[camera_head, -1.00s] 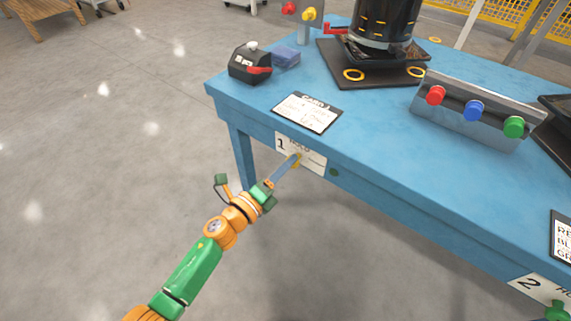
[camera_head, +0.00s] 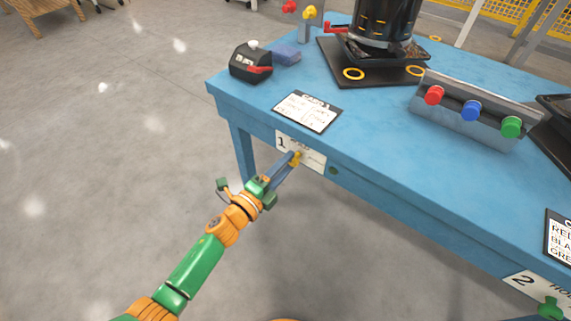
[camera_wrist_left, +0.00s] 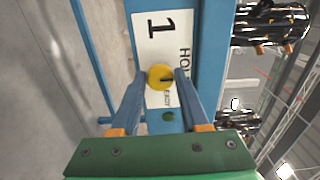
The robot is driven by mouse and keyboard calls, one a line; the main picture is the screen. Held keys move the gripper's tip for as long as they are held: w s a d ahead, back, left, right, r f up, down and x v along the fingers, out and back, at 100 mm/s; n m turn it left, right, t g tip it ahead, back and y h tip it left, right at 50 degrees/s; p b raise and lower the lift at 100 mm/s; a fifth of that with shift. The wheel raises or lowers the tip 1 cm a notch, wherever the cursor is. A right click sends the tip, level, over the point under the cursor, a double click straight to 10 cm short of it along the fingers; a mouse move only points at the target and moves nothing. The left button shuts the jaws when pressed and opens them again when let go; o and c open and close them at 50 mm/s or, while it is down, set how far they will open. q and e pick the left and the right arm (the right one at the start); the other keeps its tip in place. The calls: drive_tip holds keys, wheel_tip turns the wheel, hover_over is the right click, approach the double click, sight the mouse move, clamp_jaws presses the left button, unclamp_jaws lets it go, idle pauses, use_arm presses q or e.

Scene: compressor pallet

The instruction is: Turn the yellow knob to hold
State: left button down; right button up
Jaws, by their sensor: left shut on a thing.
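The yellow knob (camera_head: 297,158) sits on the white label plate marked 1 (camera_head: 313,160) on the front edge of the blue table. It also shows in the left wrist view (camera_wrist_left: 160,77), where a dark pointer line on its face runs toward the right finger. The plate (camera_wrist_left: 152,28) carries the word HOLD and a second word, partly covered. My left gripper (camera_head: 293,160) reaches in from the lower left and is shut on the knob, one finger on each side in the left wrist view (camera_wrist_left: 161,80). My right gripper is not in view.
The blue table (camera_head: 380,150) bears a card (camera_head: 307,111), a black and red device (camera_head: 250,63), a blue block (camera_head: 286,56), a panel with red, blue and green knobs (camera_head: 470,112) and a black machine (camera_head: 384,25). Plate 2 (camera_head: 525,281) is at the lower right.

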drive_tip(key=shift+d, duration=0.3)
use_arm(q)
drive_tip(key=shift+c, duration=2.1)
unclamp_jaws()
drive_tip(key=p+v, duration=0.1)
drive_tip(key=v, duration=0.6)
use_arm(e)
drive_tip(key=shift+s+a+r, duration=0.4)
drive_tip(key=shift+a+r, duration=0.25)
